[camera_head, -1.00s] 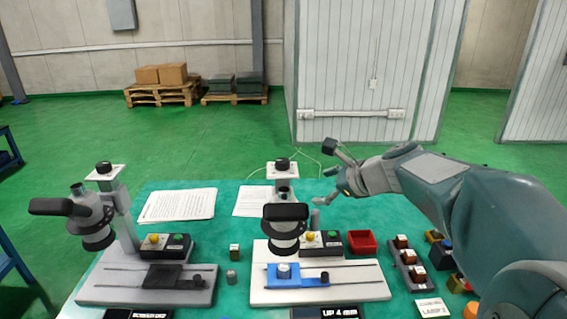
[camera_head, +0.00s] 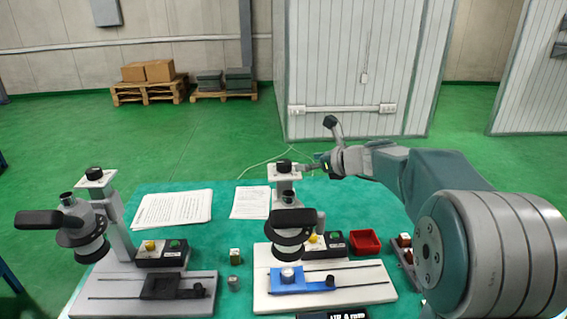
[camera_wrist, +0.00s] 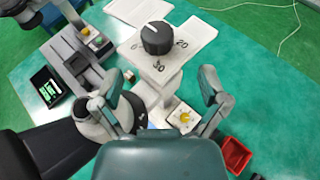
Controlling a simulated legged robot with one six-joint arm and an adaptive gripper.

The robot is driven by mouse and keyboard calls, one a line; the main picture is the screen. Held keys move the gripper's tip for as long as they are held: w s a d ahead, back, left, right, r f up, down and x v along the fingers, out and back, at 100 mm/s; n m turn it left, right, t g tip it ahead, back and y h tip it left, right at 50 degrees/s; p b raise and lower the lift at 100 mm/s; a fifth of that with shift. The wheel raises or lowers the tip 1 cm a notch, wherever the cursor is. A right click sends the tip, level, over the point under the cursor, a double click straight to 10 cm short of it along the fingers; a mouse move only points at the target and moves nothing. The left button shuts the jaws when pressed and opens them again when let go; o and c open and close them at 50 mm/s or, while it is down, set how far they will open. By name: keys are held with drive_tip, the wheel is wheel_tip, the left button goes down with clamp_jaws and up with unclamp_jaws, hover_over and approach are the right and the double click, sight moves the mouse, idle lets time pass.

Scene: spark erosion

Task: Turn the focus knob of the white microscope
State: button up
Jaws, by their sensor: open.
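The white microscope has a white base plate (camera_head: 345,293) with a blue slide stage (camera_head: 300,281). It stands in the middle of the table in the head view. Its black focus knob (camera_head: 284,166) sits on a white plate on top of the column. In the wrist view the knob (camera_wrist: 157,38) carries a white mark, and the plate shows the numbers 0, 20 and 30. My gripper (camera_head: 307,168) is just right of the knob at about its height. In the wrist view my open, empty gripper (camera_wrist: 158,88) has its fingers spread, with the knob beyond and between their lines.
A second microscope with a grey base (camera_head: 150,292) stands at the left. A red bin (camera_head: 365,242) and a small box with yellow and green buttons (camera_head: 325,243) are right of the white column. Paper sheets (camera_head: 172,209) lie at the back. The back right of the cloth looks clear.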

sight(286, 163)
drive_tip(key=x, duration=0.8)
drive_tip(key=shift+w+a+f, duration=0.1)
drive_tip(key=shift+a+f, duration=0.05)
drive_tip(key=shift+a, duration=0.25)
drive_tip(key=shift+d, duration=0.1)
drive_tip(key=shift+c, duration=0.3)
drive_tip(key=c, duration=1.1)
